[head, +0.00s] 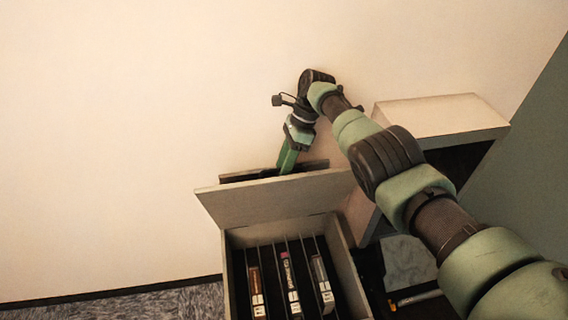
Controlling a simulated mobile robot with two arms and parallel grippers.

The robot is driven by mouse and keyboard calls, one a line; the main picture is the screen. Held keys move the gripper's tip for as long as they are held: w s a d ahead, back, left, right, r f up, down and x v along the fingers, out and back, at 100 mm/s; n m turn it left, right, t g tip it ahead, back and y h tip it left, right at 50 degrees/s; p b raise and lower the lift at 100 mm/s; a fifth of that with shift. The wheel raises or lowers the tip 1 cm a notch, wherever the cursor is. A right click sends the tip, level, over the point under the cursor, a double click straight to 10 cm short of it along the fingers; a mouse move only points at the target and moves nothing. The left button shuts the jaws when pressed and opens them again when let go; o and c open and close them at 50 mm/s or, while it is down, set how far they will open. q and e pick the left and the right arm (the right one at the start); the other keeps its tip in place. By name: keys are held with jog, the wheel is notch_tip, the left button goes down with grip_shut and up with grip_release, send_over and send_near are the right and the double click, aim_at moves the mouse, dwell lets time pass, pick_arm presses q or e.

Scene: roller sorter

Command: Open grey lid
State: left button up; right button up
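The grey lid (275,199) is a flat pale panel at the back of an open box (349,275). It stands raised, so the inside of the box shows. My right gripper (287,163) points down at the lid's upper edge, and its green fingers end beside or just behind that edge. The fingers look close together from this angle, and their tips are partly hidden. I cannot tell whether they touch or hold the lid. My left gripper is not in view.
Inside the box, thin dark dividers separate several slim labelled items (288,283). A dark strip (232,178) shows behind the lid against the pale wall. A wooden cabinet (440,115) stands at right, partly behind my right arm. Free wall lies at left.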

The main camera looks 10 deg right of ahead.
jog(key=shift+s+r, duration=0.1)
jog(key=shift+r, duration=0.15)
jog(key=b+v, duration=0.2)
jog(key=v, duration=0.5)
jog(key=shift+r, duration=0.35)
jog(key=shift+d, duration=0.15)
